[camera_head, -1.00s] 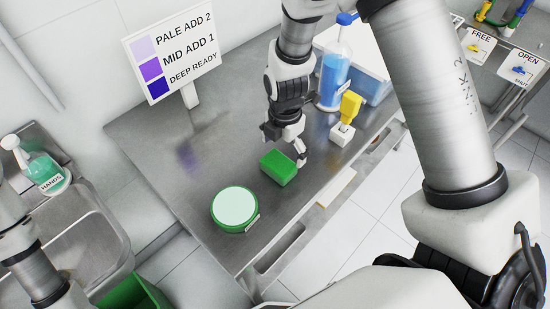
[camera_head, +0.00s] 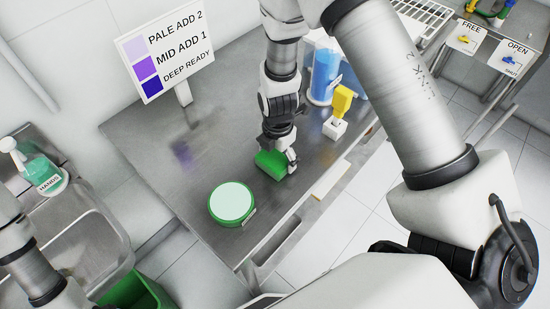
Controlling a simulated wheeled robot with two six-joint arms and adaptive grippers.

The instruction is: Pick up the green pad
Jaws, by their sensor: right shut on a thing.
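The green pad (camera_head: 269,166) is a small green block on the steel table, to the upper right of a round green-rimmed tub. My right gripper (camera_head: 283,163) comes down over it from above and is shut on it. The fingers cover part of the pad's upper right side. I cannot tell whether the pad is clear of the table. My left arm shows at the lower left edge, but its gripper is out of view.
The round tub (camera_head: 231,202) with a pale top stands close to the pad. A yellow-topped white item (camera_head: 335,128) and a blue bottle (camera_head: 325,75) stand behind to the right. A sign (camera_head: 165,50) stands at the back left. The table's left part (camera_head: 150,135) is clear.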

